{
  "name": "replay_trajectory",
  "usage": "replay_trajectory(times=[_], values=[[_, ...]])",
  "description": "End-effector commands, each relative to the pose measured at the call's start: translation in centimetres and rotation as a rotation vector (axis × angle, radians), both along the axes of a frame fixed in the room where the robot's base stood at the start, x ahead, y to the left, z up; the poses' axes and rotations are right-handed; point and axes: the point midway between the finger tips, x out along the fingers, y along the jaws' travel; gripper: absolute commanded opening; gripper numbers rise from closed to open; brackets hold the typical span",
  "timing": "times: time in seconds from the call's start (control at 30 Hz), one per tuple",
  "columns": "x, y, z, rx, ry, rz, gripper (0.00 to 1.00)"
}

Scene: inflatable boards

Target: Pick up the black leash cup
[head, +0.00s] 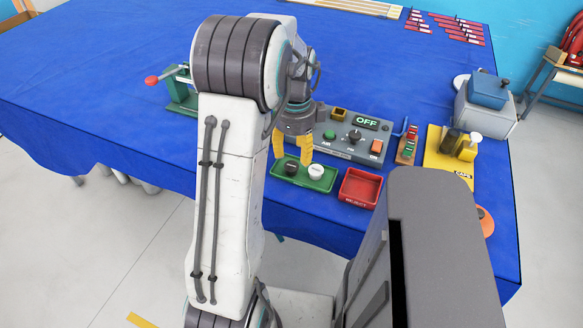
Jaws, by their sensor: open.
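A small black cup (290,169) sits in the left part of a green tray (280,182) near the front edge of the table. A white cup (316,171) sits to its right in the same tray. My gripper (293,158) has yellow fingers and points down over the tray. It is open and empty. Its fingers appear just above or behind the black cup. I cannot tell the exact height gap or whether they touch it.
A red reject tray (360,188) stands right of the green tray. Behind is a grey control box (345,140) showing OFF. A yellow caps holder (437,160) stands at the right. A green clamp device (180,95) is at the left. The blue table's (90,60) back left is clear.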

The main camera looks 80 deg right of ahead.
Motion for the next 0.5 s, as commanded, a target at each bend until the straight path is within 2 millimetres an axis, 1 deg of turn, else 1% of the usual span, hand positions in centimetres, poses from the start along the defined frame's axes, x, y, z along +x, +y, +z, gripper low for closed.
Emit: replay_trajectory(times=[0.17,0.37,0.5], values=[[0.3,0.1,-1.3,0.004,-0.001,0.003,0.51],[0.9,0.3,-3.7,0.004,0.0,0.003,0.51],[0.8,0.3,-5.1,0.003,-0.001,0.002,0.51]])
